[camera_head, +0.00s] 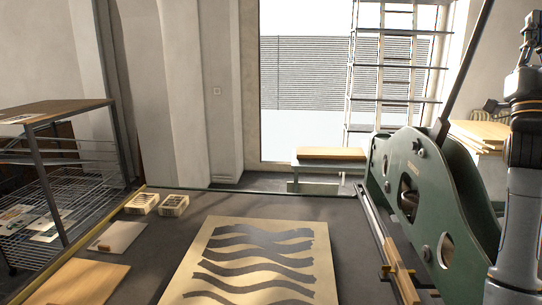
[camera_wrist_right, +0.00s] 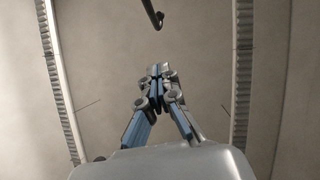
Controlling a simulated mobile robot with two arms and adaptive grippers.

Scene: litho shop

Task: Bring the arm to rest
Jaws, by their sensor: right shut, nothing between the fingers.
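My right arm (camera_head: 517,200) rises along the right edge of the head view, in front of the green press. My right gripper (camera_head: 532,30) is at its top, in the upper right corner and partly cut off by the frame. In the right wrist view the right gripper (camera_wrist_right: 157,78) has its blue-sided fingers together, with nothing between them. Behind it is a pale ceiling, so it points upward. My left gripper is in neither view.
A green press (camera_head: 440,190) with a long lever (camera_head: 467,65) stands close to my right arm. A sheet with dark wavy bands (camera_head: 258,265) lies on the press bed. Small trays (camera_head: 141,203), a wooden board (camera_head: 80,281) and a wire rack (camera_head: 50,185) are at left.

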